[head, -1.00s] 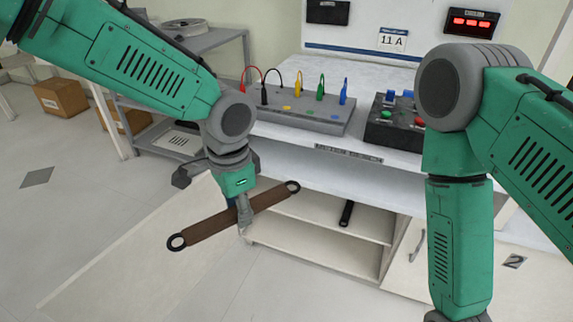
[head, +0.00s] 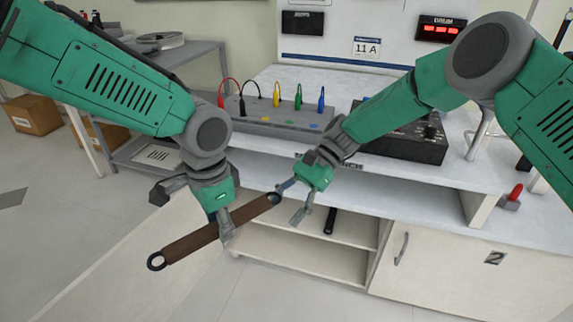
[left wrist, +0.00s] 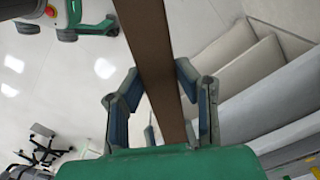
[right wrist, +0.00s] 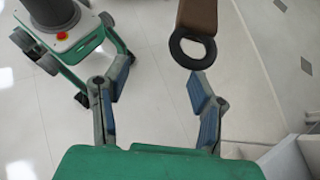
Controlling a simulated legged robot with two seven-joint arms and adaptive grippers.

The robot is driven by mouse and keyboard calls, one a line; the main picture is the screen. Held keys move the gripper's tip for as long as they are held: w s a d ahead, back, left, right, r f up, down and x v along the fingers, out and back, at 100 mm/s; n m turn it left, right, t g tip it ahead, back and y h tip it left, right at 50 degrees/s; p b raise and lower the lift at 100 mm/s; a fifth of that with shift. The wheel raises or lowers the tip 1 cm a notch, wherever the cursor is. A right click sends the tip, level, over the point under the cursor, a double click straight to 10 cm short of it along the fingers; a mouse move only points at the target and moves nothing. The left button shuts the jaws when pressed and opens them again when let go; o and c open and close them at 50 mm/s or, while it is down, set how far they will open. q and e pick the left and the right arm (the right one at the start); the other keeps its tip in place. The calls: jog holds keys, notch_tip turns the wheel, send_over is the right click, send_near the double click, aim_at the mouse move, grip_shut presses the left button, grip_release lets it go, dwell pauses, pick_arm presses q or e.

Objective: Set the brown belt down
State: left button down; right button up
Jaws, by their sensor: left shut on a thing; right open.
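The brown belt (head: 193,243) is a straight strip with a dark ring at each end, held tilted in front of the bench. My left gripper (head: 226,226) is shut on the belt near its middle. The left wrist view shows the strip (left wrist: 155,60) running between the fingers. My right gripper (head: 297,204) is open beside the belt's upper right ring (head: 274,199). In the right wrist view that ring (right wrist: 193,49) lies just beyond the tip of one finger of the open gripper (right wrist: 158,82), not between the fingers.
The bench (head: 270,170) holds a grey panel with coloured leads (head: 275,121) and a dark control box (head: 405,140). A black-handled object (head: 330,221) lies on the open shelf below. A cabinet door (head: 440,262) is at right. Open floor lies at left.

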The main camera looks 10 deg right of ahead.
jog(key=g+y, duration=0.1)
jog(key=y, duration=0.1)
send_near(238, 214)
jog(key=w+d, duration=0.2)
jog(key=d, duration=0.1)
jog(key=x, duration=0.7)
jog(key=r+x, duration=0.1)
jog(key=x, duration=0.3)
jog(key=shift+s+a, duration=0.4)
jog(key=shift+a, duration=0.05)
grip_shut()
pick_arm(q)
jog(key=c, duration=1.1)
grip_release()
jog(key=shift+c, duration=0.2)
jog(key=shift+r, duration=0.1)
